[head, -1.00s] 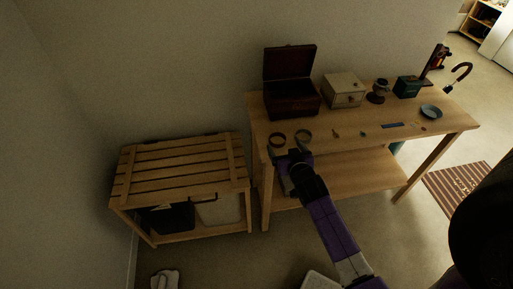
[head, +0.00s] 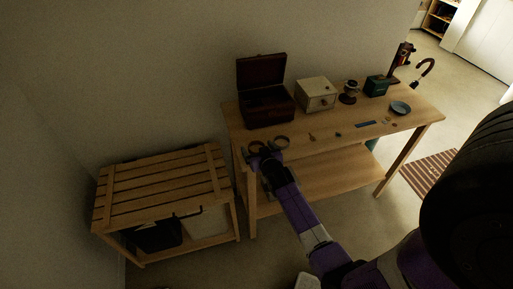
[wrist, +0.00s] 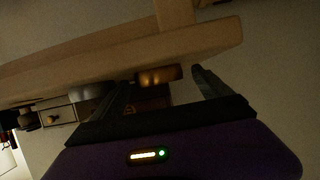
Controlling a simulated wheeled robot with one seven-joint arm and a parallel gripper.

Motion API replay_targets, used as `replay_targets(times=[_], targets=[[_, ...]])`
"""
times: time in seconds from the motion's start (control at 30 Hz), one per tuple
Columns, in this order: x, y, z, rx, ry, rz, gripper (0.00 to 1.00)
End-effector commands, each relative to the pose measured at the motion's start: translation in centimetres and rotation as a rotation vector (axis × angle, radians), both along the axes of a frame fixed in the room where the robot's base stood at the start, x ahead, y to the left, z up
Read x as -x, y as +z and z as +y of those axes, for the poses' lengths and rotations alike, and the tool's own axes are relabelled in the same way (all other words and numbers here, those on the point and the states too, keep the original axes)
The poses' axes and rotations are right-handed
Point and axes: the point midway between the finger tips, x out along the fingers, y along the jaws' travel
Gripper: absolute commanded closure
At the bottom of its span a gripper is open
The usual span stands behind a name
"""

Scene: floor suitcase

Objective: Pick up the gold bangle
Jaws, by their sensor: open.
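The gold bangle (head: 256,147) lies near the left front corner of the wooden table (head: 330,120). In the wrist view, the bangle (wrist: 158,75) shows between my fingertips, close to the table edge. My gripper (head: 262,156) is just in front of that corner, pointing at the bangle. In the wrist view, my gripper (wrist: 160,77) is open, with a finger on each side of the bangle in the picture. I cannot tell whether they touch it. A second, greyer bangle (head: 281,142) lies just to its right, partly behind a finger in the wrist view (wrist: 92,90).
A dark open box (head: 266,105) stands behind the bangles. A small drawer box (head: 316,95), a jar (head: 349,92), a green box (head: 376,86) and a blue dish (head: 400,107) are further right. A slatted bench (head: 160,185) stands left of the table.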

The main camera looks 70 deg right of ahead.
Motion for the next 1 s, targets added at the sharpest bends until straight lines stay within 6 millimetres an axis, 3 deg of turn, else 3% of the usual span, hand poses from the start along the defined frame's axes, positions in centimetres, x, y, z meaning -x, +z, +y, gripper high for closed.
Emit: replay_targets(times=[0.17,0.5,0.83,1.0], targets=[[0.0,0.0,0.0,0.0,0.0,0.0,0.12],[0.0,0.0,0.0,0.0,0.0,0.0,0.77],[0.0,0.3,0.0,0.0,0.0,0.0,0.77],[0.0,1.9,0.0,0.002,0.0,-0.001,0.77]])
